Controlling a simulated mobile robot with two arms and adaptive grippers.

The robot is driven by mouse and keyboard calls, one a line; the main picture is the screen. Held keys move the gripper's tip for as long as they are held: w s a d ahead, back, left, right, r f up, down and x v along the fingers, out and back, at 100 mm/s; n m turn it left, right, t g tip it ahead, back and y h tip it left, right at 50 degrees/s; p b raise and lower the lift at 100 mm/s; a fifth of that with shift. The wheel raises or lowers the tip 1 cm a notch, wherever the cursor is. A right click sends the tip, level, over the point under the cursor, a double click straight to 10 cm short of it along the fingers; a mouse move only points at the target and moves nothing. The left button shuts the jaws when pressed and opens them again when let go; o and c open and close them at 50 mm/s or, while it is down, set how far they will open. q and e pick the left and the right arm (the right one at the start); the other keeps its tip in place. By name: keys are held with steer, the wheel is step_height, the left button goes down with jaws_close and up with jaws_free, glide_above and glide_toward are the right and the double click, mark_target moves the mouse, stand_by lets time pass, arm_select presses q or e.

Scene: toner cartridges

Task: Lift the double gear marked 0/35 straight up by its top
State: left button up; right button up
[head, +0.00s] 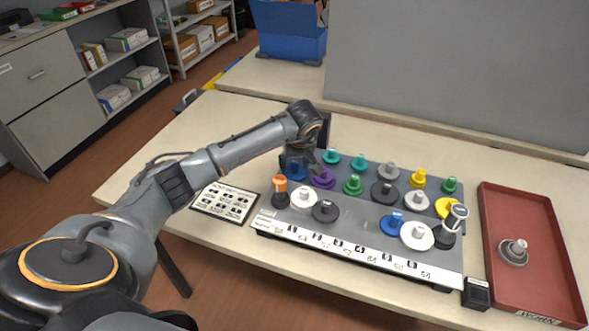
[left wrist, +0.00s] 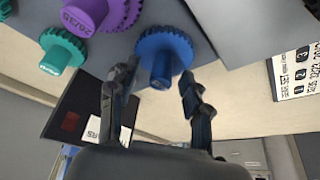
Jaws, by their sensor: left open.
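Gears with raised hubs stand in rows on a grey board (head: 365,222). A purple double gear (head: 322,180), also in the left wrist view (left wrist: 92,12), carries a marking ending in /35; its first part is hard to read. A blue gear (head: 295,173) is partly hidden under my left gripper (head: 300,163). In the left wrist view the blue gear (left wrist: 165,50) lies between the tips of my open, empty left gripper (left wrist: 159,72); contact cannot be told. A teal gear (left wrist: 60,50) is beside the purple one. My right gripper is not in view.
The board is crowded with gears: green (head: 353,186), white (head: 303,200), dark grey (head: 325,211) and orange-topped (head: 280,186). A red tray (head: 495,205) at right holds one grey gear (head: 513,251). A printed card (head: 224,202) lies left of the board. A grey panel (head: 450,70) stands behind.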

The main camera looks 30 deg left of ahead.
arm_select(q)
steer(key=shift+c, duration=0.4)
jaws_close()
